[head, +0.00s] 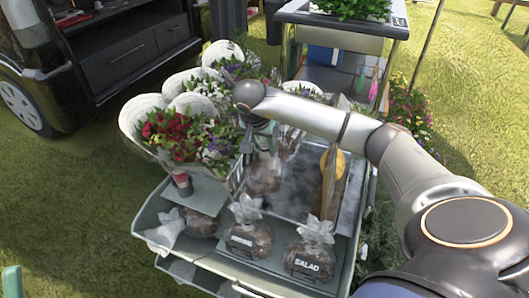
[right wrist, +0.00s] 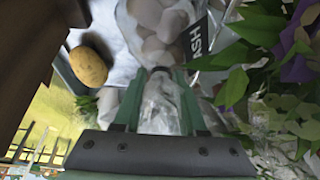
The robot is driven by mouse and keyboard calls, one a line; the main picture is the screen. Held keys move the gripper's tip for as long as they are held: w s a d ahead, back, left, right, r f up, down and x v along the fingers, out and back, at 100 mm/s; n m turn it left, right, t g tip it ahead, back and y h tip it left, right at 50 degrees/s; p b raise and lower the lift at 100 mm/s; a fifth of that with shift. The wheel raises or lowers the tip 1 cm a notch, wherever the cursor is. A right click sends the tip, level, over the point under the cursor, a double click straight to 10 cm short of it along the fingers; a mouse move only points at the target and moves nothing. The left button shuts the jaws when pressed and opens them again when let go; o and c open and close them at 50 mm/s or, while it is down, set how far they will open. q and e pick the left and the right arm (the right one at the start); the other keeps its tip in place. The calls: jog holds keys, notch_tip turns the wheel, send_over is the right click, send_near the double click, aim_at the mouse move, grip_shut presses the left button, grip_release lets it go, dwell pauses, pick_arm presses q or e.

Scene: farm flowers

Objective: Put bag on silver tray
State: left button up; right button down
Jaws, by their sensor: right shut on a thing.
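My right gripper (head: 262,138) is above the cart and is shut on the gathered neck of a clear bag (head: 264,175). In the right wrist view, the green fingers (right wrist: 158,105) pinch the clear neck, and the bag (right wrist: 160,22) shows pale round contents and a dark label with partly visible letters. The silver tray (head: 295,207) is a grey, shallow, square tray sunk in the cart top. The bag hangs over its far-left part; I cannot tell whether it touches the tray.
Several other tied bags stand along the cart's front, one labelled SALAD (head: 312,255). Wrapped bouquets (head: 178,135) crowd the cart's left and back. A wooden item (head: 333,165) lies at the tray's right.

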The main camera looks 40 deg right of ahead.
aim_at(264, 161)
notch_tip(264, 161, down, 3)
jog(key=shift+f+b, duration=0.1)
jog(key=shift+b, duration=0.6)
jog(key=shift+c, duration=2.3)
grip_release()
